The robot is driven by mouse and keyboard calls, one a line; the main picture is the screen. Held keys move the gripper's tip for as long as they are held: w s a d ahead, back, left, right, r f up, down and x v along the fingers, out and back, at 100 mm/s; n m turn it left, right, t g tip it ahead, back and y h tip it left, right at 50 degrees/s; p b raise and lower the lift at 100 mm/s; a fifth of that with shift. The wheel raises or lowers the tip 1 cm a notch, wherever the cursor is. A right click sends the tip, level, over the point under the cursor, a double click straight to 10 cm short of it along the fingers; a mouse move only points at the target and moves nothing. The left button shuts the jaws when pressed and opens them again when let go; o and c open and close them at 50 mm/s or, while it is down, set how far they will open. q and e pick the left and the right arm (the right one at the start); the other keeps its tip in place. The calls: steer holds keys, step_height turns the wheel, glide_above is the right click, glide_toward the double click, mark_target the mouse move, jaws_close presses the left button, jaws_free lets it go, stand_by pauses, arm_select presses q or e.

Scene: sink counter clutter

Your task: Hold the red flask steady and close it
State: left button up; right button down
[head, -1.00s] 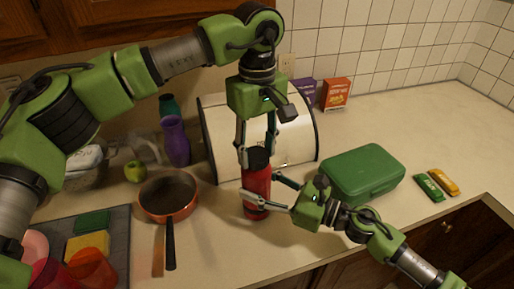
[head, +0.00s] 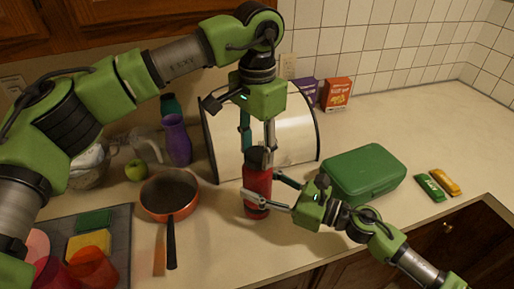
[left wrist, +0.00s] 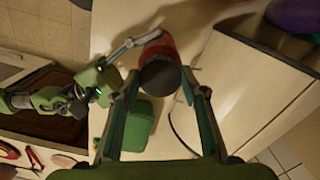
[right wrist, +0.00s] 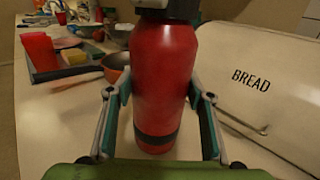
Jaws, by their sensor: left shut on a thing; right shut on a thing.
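The red flask (head: 257,188) stands upright on the counter in front of the bread box. Its black lid (head: 258,158) is on top, and in the left wrist view the lid (left wrist: 160,75) is seen from above. My left gripper (head: 257,150) points down from above and is shut on the lid. My right gripper (head: 260,184) comes in from the right and is shut on the flask body. In the right wrist view its fingers lie on both sides of the red body (right wrist: 163,85). How tightly the lid sits cannot be told.
The white bread box (head: 295,138) stands close behind the flask. A green lunch box (head: 363,172) is to the right. An orange pan (head: 169,193) is to the left, with its handle toward the front. A purple vase (head: 177,140) stands behind the pan.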

arm_select(q)
steer(key=o, duration=0.8)
steer(key=shift+r, duration=0.15)
steer(key=shift+r, duration=2.15)
steer(key=shift+c, duration=0.4)
